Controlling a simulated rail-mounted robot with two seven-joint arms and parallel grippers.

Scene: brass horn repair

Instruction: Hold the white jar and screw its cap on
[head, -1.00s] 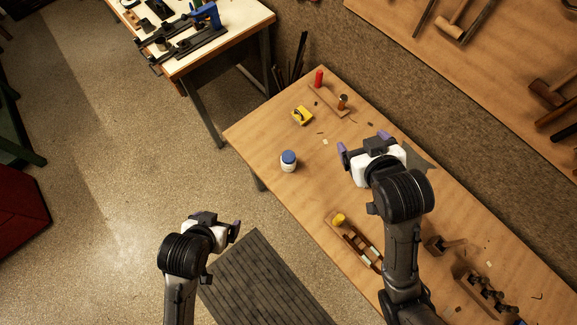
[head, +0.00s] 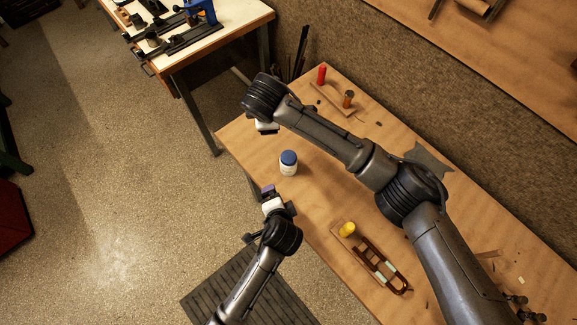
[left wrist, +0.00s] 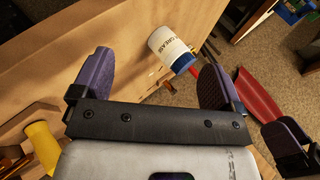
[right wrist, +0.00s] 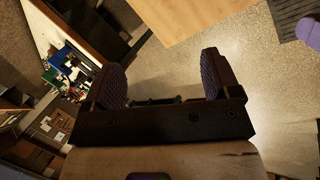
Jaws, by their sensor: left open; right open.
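The white jar (head: 288,168) stands upright on the wooden bench near its left edge, with a blue cap (head: 288,156) on top. In the left wrist view the jar (left wrist: 166,40) and its cap (left wrist: 183,63) show beyond and between my open fingers. My left gripper (head: 269,192) is open and empty, just off the bench edge, below and left of the jar, not touching it. My right gripper (head: 266,128) is open, above and left of the jar by the bench's far-left edge. Its fingers are mostly hidden in the head view but show empty in the right wrist view (right wrist: 162,75).
A board (head: 333,98) with a red cylinder (head: 321,75) and a brown cylinder (head: 348,98) lies at the bench's back. A wooden tray (head: 365,262) with a yellow knob (head: 347,230) lies nearer. Bench around the jar is clear.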

